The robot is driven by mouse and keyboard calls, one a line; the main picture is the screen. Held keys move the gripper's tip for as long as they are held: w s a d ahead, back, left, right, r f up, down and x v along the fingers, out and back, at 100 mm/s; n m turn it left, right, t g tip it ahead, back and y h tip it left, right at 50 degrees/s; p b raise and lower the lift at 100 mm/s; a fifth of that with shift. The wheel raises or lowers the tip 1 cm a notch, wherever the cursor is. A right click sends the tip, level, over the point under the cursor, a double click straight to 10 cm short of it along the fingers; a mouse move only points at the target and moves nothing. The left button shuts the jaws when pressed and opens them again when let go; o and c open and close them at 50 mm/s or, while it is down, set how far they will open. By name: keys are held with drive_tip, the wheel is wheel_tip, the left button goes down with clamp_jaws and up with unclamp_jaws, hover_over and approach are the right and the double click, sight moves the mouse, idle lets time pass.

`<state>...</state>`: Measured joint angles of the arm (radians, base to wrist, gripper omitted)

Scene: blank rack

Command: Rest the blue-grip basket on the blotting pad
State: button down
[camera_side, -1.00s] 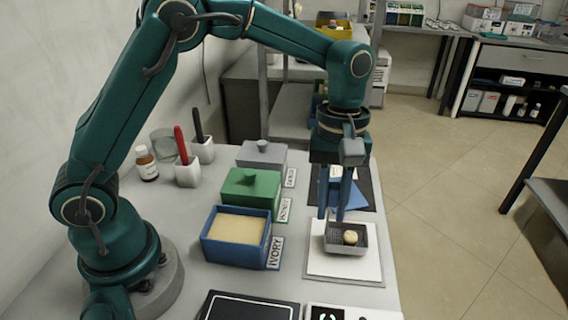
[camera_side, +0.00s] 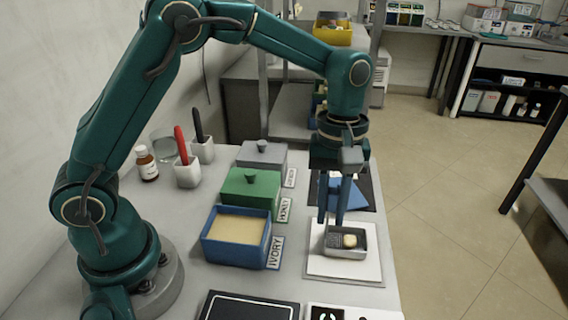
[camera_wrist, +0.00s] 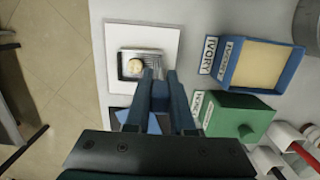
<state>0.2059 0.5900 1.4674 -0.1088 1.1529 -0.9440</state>
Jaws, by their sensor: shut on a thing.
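The basket (camera_side: 346,253) is a small grey open tray with a dark mesh floor, holding a round cream piece (camera_side: 349,241). It is level over the middle of the white blotting pad (camera_side: 318,265); I cannot tell whether it touches the pad. My gripper (camera_side: 334,220) points down at the basket's back left and is shut on its blue grip, which is mostly hidden between the blue fingers. In the wrist view the basket (camera_wrist: 122,65) shows just beyond the fingertips, with the pad (camera_wrist: 170,37) around it.
Left of the pad stand an open blue box (camera_side: 237,252) labelled IVORY, a green lidded box (camera_side: 243,190) and a grey lidded box (camera_side: 262,158). A dark mat (camera_side: 369,185) with a blue item lies behind the pad. A black-framed panel (camera_side: 248,306) lies at the front.

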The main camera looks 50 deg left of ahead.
sight(334, 190)
drive_tip(key=c, duration=0.7)
unclamp_jaws()
drive_tip(key=shift+f, duration=0.1)
drive_tip(key=r, duration=0.4)
drive_tip(key=shift+w+a+r, duration=0.25)
drive_tip(key=shift+r, duration=0.15)
drive_tip(key=s+a+r+m+t, duration=0.1)
drive_tip(key=s+a+r+t, duration=0.4)
drive_tip(key=r, duration=0.4)
drive_tip(key=s+a+f+m, duration=0.1)
drive_tip(key=s+m, duration=0.1)
drive_tip(key=s, duration=0.1)
drive_tip(key=s+a+f+m+t, duration=0.1)
drive_tip(key=s+f+m, duration=0.1)
drive_tip(key=s+m, duration=0.1)
drive_tip(key=s+a+f+m+y, duration=0.1)
drive_tip(key=s+f+m, duration=0.1)
drive_tip(key=s+m, duration=0.1)
drive_tip(key=shift+s+t, duration=0.15)
drive_tip(key=shift+t, duration=0.15)
